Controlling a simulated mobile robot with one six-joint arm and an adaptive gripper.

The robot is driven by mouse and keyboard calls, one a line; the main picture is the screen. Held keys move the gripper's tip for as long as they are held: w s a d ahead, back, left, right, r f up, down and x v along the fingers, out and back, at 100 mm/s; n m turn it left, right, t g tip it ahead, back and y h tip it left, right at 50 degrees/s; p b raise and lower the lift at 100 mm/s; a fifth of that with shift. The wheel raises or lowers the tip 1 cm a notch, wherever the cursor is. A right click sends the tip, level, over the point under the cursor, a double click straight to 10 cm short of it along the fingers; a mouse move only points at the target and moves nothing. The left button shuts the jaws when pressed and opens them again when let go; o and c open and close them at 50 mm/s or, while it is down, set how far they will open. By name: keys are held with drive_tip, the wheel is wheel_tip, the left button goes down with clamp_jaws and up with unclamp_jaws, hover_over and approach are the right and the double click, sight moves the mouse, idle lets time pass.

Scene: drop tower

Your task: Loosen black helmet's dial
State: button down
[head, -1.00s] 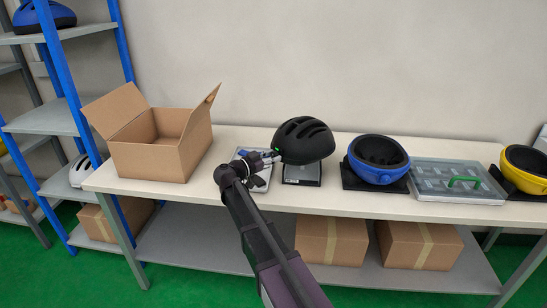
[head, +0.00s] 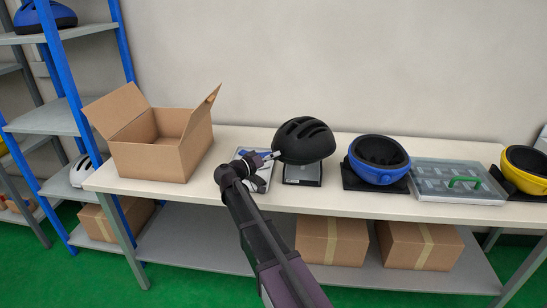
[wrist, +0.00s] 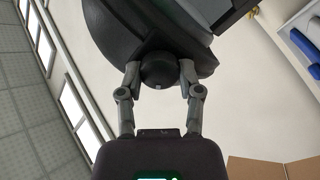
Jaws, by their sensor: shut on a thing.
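The black helmet (head: 303,141) sits on a small stand (head: 302,172) on the bench, vents upward. My gripper (head: 269,155) is at the helmet's left side. In the wrist view the black helmet (wrist: 110,30) fills the top, and its round black dial (wrist: 159,70) sits between my gripper's two fingers (wrist: 159,75). The fingers are shut on the dial, one on each side. The dial is too small to make out in the head view.
An open cardboard box (head: 160,150) stands at the bench's left. A blue helmet (head: 378,160) lies upturned on a black base to the right, then a grey tray (head: 430,190) with a green handle and a yellow helmet (head: 528,169). A flat light-coloured item (head: 257,180) lies beside my gripper.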

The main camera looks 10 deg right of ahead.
drive_tip(key=n, duration=2.8)
drive_tip(key=shift+f+n, duration=0.1)
drive_tip(key=shift+n, duration=0.3)
drive_tip(key=shift+c, duration=1.3)
unclamp_jaws()
drive_tip(key=v, duration=1.2)
